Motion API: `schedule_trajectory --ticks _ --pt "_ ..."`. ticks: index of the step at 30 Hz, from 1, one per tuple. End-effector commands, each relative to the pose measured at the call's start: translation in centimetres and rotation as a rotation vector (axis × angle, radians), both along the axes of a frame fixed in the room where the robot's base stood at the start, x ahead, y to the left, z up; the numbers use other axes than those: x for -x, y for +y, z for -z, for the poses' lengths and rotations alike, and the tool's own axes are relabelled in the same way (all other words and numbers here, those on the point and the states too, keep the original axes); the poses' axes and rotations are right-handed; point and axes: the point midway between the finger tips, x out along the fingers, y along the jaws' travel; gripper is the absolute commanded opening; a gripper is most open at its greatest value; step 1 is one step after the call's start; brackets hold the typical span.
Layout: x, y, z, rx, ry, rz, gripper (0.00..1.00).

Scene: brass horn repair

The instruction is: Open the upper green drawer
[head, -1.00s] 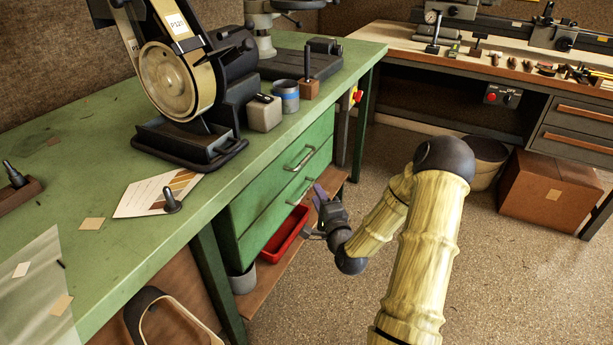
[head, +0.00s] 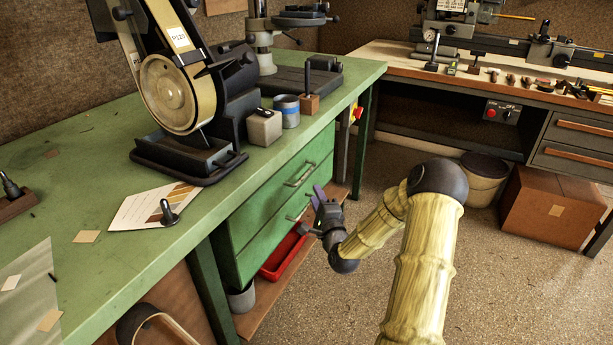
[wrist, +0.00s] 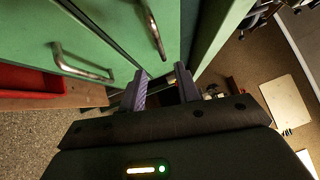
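The upper green drawer (head: 270,198) is closed in the front of the green bench, with a metal bar handle (head: 300,176). The lower green drawer (head: 262,240) under it is also closed. My gripper (head: 314,211) is in front of the drawers, to the right of the lower handle and a little below the upper one. In the wrist view my gripper (wrist: 162,88) is open, with nothing between its fingers. That view is turned sideways: the upper handle (wrist: 154,32) is beyond the fingertips, and the lower handle (wrist: 82,66) is to the left. The gripper appears apart from both handles.
A red tray (head: 280,260) and a grey pot (head: 241,297) stand on the shelf below the drawers. A belt sander (head: 190,155) stands on the bench top (head: 90,200). A cardboard box (head: 550,208) and a bin (head: 484,178) are at the right. The floor before the drawers is clear.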

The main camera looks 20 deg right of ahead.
Motion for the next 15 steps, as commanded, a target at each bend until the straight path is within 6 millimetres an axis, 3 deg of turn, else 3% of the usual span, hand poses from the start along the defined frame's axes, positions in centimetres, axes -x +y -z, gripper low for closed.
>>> schedule_trajectory --ticks 15 --pt "-8.5 -1.1 -1.1 0.000 -0.003 0.000 0.32"
